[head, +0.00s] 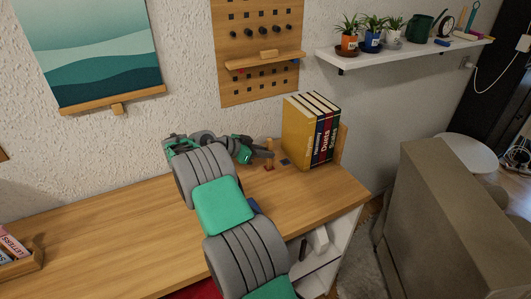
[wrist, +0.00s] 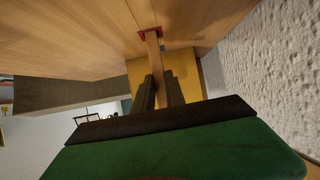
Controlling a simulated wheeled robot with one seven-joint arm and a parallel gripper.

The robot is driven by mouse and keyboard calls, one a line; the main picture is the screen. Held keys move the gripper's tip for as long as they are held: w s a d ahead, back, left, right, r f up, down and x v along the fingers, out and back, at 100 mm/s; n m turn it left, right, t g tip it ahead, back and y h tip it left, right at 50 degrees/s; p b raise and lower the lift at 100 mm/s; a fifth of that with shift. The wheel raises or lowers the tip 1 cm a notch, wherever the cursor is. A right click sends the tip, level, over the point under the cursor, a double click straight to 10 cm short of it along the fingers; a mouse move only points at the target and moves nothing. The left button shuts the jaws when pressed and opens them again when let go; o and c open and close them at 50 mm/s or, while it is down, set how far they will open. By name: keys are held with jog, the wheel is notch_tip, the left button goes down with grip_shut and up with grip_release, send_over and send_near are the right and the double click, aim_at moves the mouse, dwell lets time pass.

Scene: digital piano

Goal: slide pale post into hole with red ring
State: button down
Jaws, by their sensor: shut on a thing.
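The pale post (wrist: 154,52) is a slim wooden bar held between the dark fingers of my gripper (wrist: 158,84). Its far end meets the red ring (wrist: 150,32) on the wooden desk top, and red shows on both sides of it. I cannot tell how deep the end sits in the hole. In the head view the post (head: 269,147) stands roughly upright at the back of the desk, with my gripper (head: 262,153) shut on it from the left.
A blue mark (head: 285,161) lies on the desk just right of the post. Several upright books (head: 300,130) stand close to the right. A pegboard (head: 258,50) hangs on the wall behind.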

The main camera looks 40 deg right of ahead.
aim_at(268, 139)
jog(key=c, duration=1.3)
grip_release()
jog(key=shift+r+p, duration=1.4)
jog(key=shift+r, duration=1.55)
